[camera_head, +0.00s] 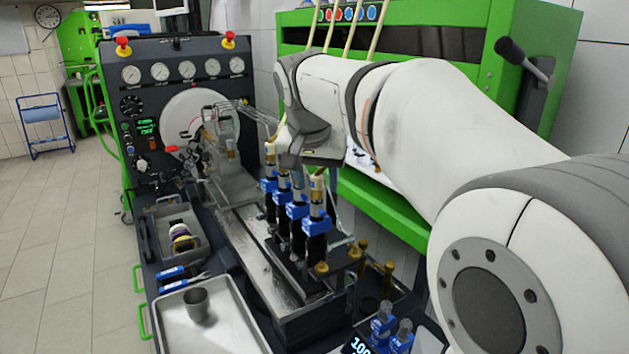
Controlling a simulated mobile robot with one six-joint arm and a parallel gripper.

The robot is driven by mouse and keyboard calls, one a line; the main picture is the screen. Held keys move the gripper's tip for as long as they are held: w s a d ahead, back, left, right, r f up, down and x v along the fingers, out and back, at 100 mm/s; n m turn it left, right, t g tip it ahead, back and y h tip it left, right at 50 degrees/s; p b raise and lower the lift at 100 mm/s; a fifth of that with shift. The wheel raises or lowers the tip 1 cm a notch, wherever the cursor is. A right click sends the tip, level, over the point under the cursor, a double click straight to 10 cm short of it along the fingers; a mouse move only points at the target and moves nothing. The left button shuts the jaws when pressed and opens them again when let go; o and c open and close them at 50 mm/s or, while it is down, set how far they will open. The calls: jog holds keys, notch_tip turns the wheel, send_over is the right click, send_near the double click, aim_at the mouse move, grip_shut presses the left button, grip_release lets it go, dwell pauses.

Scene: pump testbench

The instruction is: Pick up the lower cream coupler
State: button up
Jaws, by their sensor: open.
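My gripper (312,156) is the dark grey end of my white arm, pointing down just above the row of blue-and-black injectors (297,212). It is open, but its fingertips are small and partly hidden. Small cream couplers show at the tops of the injectors. One coupler (317,186) is on the front injector, right below my gripper. Another cream piece (270,152) is at the back left of the row. I cannot tell which one is the lower coupler, or whether my gripper touches any of them.
The injectors stand on a metal block on the bench. A metal tray (247,322) with a grey cup (197,304) lies at the front left. Blue-handled tools (181,278) and a small bin (166,216) are beside it. A green cabinet (385,212) stands behind my arm.

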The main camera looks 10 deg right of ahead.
aim_at(317, 172)
jog(key=shift+f, duration=0.1)
grip_shut()
dwell(0.4)
notch_tip(317, 172, up, 10)
jog(key=shift+r+p, duration=0.1)
jog(key=shift+p, duration=0.2)
dwell(0.3)
